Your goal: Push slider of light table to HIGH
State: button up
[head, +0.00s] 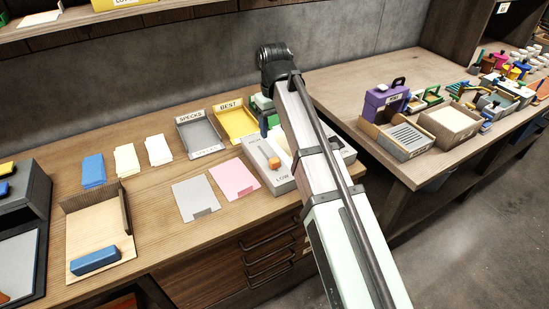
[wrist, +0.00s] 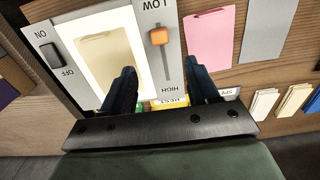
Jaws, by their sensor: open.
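The light table (head: 285,186) is a pale box on the bench, partly hidden by my arm in the head view. Its orange slider knob (head: 274,162) sits toward the LOW end of its slot. In the wrist view, turned upside down, the knob (wrist: 159,36) is near LOW at the top, with HIGH at the bottom. My gripper (wrist: 161,68) is open and empty above the light table. Its dark fingers are apart, one either side of the slot's line, toward the HIGH side of the knob. I see no contact with the knob.
An ON/OFF switch (wrist: 52,57) and a cream panel (wrist: 103,50) lie beside the slider. Pink (head: 235,180) and grey (head: 195,197) sheets lie next to the light table. SPECKS (head: 201,137) and BEST (head: 236,123) trays stand behind. Bare bench lies around the sheets.

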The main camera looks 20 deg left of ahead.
aim_at(274, 159)
notch_tip(274, 159, down, 13)
jog(key=shift+r, duration=0.2)
dwell(0.4)
grip_shut()
dwell(0.5)
